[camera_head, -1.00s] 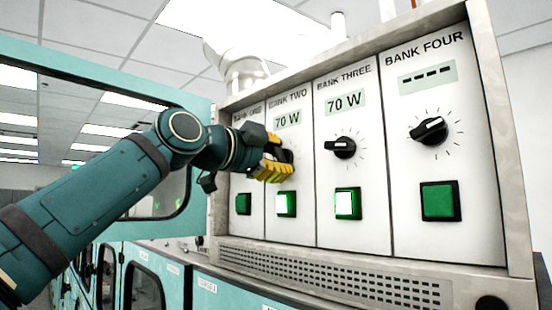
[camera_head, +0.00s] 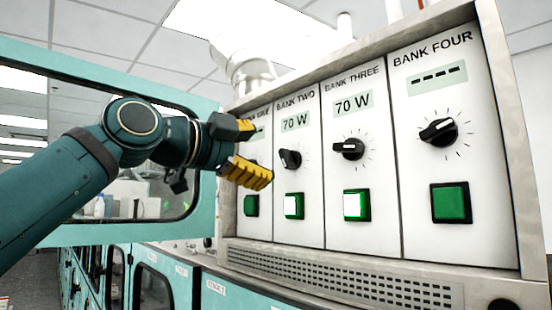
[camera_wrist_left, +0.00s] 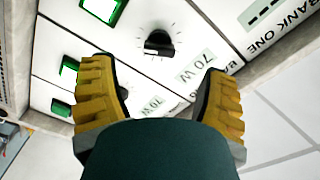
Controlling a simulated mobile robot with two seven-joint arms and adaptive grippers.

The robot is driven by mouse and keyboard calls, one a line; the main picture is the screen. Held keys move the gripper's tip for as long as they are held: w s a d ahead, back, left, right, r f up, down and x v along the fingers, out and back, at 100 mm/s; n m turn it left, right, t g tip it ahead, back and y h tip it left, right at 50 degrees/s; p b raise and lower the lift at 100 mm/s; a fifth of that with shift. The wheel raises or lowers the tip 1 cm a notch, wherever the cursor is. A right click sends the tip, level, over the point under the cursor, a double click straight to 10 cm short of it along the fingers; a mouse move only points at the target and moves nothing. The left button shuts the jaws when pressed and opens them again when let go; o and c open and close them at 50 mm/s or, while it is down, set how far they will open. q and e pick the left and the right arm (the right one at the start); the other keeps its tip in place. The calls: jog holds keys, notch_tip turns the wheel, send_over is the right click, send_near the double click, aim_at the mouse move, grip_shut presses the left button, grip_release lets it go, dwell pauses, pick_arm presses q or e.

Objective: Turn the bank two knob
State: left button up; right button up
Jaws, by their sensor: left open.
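The bank two knob (camera_head: 290,159) is a black dial on the white panel, under a display reading 70 W and above a lit green button (camera_head: 294,205). Its pointer is tilted. It also shows in the left wrist view (camera_wrist_left: 158,44), beyond the fingers. My left gripper (camera_head: 250,152) has yellow fingers spread apart and empty. It is left of the bank two knob, in front of the bank one column, and apart from the knob. It covers most of the bank one knob. My right gripper is not in view.
The bank three knob (camera_head: 348,149) and bank four knob (camera_head: 438,132) are to the right. Bank three also reads 70 W with a lit button (camera_head: 356,204); bank four shows dashes and a dim button (camera_head: 451,202). A teal framed window (camera_head: 210,200) stands open at left.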

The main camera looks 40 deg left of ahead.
pick_arm(q)
jog(key=s, duration=0.5)
jog(key=shift+a, duration=0.2)
dwell(0.4)
